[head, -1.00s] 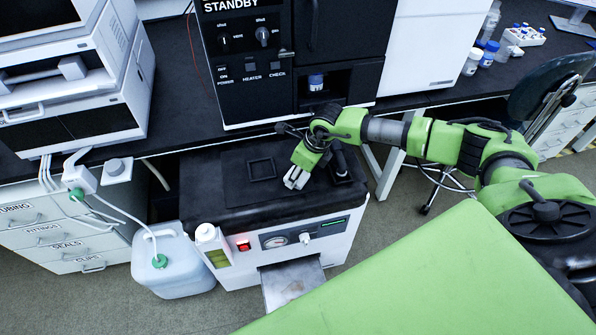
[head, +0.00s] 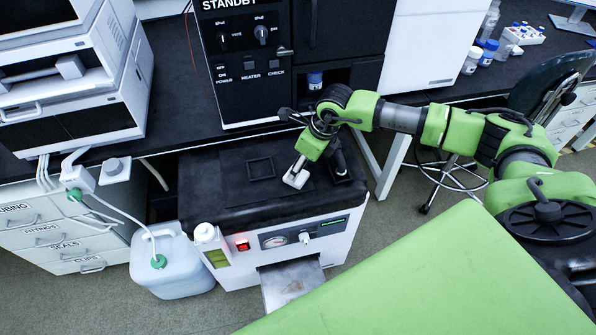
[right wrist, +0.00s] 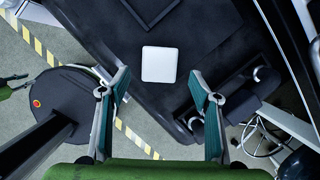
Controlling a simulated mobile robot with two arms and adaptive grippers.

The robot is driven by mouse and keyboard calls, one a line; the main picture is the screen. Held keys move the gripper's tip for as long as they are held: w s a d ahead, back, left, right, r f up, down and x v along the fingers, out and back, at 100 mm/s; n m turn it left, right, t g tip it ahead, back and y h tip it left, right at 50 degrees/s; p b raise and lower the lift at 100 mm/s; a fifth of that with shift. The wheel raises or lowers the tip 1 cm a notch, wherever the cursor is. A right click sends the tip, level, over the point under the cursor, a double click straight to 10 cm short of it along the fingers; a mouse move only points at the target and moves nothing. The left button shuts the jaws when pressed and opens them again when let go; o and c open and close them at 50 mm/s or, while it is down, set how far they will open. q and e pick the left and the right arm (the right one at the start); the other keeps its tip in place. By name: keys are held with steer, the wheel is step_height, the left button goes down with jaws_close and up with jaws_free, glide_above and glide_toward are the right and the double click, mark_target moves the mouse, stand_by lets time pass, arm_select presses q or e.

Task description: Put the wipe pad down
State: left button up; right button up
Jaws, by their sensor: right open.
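The wipe pad (right wrist: 159,64) is a small white square. It lies flat on the black top (head: 215,190) of a white floor-standing unit, and shows in the head view (head: 296,180) below my right gripper (head: 301,166). In the right wrist view my right gripper (right wrist: 160,82) is open, with a teal-padded finger on each side and the pad between and beyond the fingertips, touching neither. My left gripper is not in view.
A square black frame (head: 261,169) lies on the unit's top, left of the pad. A dark fixture (head: 340,165) stands at its right end. The black instrument (head: 245,70) rises behind. A white jug (head: 172,265) stands on the floor at left.

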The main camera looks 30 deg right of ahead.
steer(key=v, duration=0.7)
steer(key=shift+b, duration=0.45)
